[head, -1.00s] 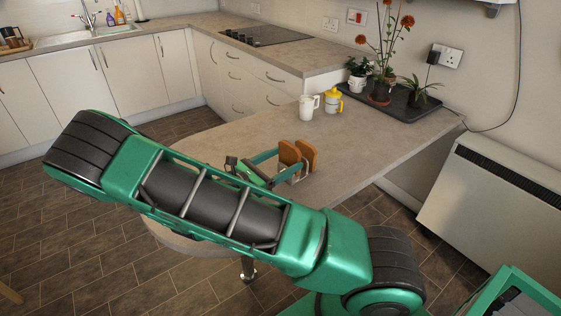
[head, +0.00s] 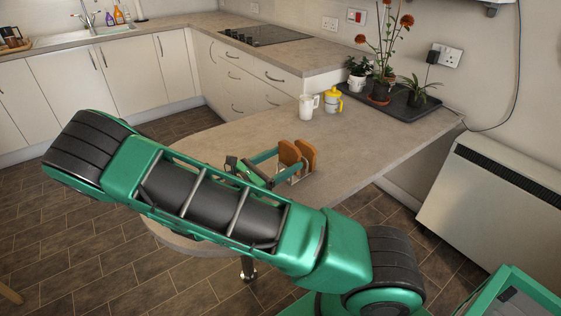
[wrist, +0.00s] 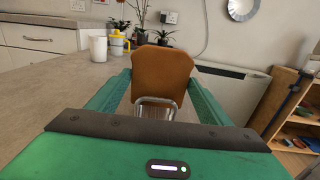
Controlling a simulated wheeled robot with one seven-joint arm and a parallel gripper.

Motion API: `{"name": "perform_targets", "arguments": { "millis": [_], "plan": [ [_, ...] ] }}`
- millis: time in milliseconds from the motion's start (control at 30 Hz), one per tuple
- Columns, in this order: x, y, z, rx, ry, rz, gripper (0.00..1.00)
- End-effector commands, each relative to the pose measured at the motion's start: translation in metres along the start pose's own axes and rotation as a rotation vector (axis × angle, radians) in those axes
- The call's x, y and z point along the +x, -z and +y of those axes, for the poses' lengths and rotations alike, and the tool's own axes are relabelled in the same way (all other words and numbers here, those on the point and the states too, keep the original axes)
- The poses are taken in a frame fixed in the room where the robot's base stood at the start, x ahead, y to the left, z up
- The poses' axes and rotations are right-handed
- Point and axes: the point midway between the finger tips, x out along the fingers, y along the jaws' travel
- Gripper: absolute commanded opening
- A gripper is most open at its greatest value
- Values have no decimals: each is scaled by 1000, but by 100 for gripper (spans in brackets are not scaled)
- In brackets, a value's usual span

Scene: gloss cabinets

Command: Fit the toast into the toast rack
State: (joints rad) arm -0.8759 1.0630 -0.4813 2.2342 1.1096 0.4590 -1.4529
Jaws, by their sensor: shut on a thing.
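Two brown toast slices show in the head view, a nearer one (head: 289,153) and a farther one (head: 309,155), upright and side by side. The wire toast rack (head: 299,177) is under them on the table and mostly hidden. In the wrist view the nearer slice (wrist: 162,72) stands between the green fingers of my gripper (wrist: 160,85), which is shut on it. A wire loop of the rack (wrist: 155,103) crosses in front of its lower edge. The slice's bottom is hidden, so I cannot tell how deep it sits. The farther slice is hidden behind it there.
A white mug (head: 309,105) and a yellow-lidded cup (head: 333,100) stand behind the rack. A dark tray (head: 415,108) with potted plants is at the table's back right. The table (head: 360,145) is clear to the right of the rack.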

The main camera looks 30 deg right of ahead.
Motion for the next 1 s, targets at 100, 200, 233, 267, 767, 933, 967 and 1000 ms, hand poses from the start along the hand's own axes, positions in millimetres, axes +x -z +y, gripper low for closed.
{"name": "perform_targets", "arguments": {
  "millis": [100,200,233,267,767,933,967,1000],
  "plan": [
    [0,0,0,0,0,0,48],
    [0,0,0,0,0,0,48],
    [0,0,0,0,0,0,48],
    [0,0,0,0,0,0,48],
    [0,9,0,0,0,0,48],
    [0,12,0,0,0,0,48],
    [0,13,0,-1,0,0,48],
    [0,14,0,-1,0,0,48]
  ]
}}
